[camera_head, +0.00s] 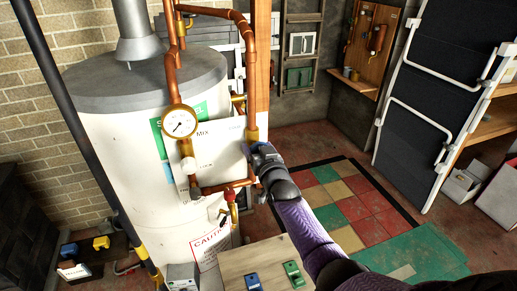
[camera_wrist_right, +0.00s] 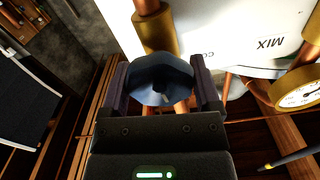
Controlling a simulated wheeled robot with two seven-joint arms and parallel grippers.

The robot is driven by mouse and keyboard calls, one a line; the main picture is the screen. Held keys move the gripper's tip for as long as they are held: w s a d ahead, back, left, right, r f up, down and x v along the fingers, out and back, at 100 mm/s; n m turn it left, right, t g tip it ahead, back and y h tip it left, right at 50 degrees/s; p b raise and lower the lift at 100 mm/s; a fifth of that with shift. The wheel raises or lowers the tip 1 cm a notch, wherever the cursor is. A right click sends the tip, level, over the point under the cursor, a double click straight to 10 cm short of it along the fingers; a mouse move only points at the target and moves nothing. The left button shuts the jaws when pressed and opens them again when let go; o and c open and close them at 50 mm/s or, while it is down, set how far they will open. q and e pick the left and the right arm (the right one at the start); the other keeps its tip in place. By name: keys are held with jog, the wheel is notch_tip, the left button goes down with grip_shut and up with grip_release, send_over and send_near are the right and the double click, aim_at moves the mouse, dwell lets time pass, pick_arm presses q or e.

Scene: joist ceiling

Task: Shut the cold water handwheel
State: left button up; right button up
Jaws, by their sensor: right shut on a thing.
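The cold water handwheel (camera_wrist_right: 160,82) is dark blue and many-sided. In the right wrist view it sits between the two fingers of my right gripper (camera_wrist_right: 162,92), just below a brass fitting (camera_wrist_right: 157,32) on the copper pipe. The fingers are shut on its sides. In the head view my right gripper (camera_head: 262,152) is at the lower end of the vertical copper pipe, right of the white plate marked MIX (camera_head: 218,140); the gripper and wrist hide most of the wheel there. How far the wheel is turned cannot be told. My left gripper is not in view.
A white tank (camera_head: 115,150) stands left of the pipes. A dial gauge (camera_head: 179,121) and a red-handled valve (camera_head: 231,196) are close to my right gripper. A board with small blue and green items (camera_head: 265,262) is below. Tiled floor (camera_head: 345,205) lies open at right.

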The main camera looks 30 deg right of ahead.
jog(key=shift+f+m, duration=0.15)
jog(key=shift+m, duration=0.35)
jog(key=o, duration=1.1)
jog(key=p+v, duration=0.3)
jog(key=v, duration=0.7)
jog(key=shift+p, duration=0.3)
